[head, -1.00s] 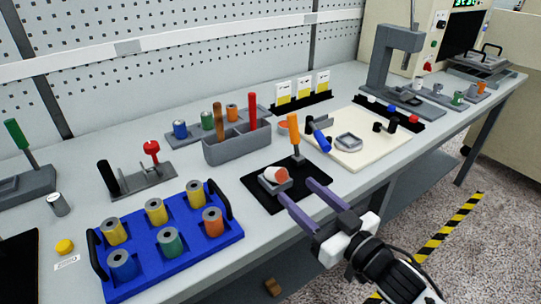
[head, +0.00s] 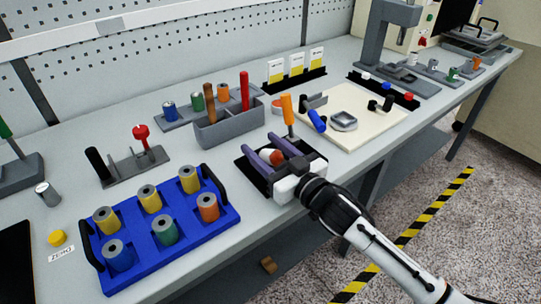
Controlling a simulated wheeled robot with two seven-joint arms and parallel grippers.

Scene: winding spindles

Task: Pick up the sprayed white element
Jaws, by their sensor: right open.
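The white element with an orange-red sprayed end (head: 270,157) lies on its side on a small grey holder. The holder is on a black mat (head: 249,174) near the front edge of the bench. My right gripper (head: 264,146) is over the mat, with one purple finger on each side of the element. The fingers are apart, and I cannot tell whether either touches the element. The gripper body hides the near part of the mat and most of the holder. My left gripper is not in view.
An orange-handled tool (head: 287,115) stands upright just behind the mat. A blue tray (head: 187,233) with several coloured spools is to the left. A grey bin (head: 228,129) with upright handles is behind. A cream board (head: 372,131) with clamps is to the right.

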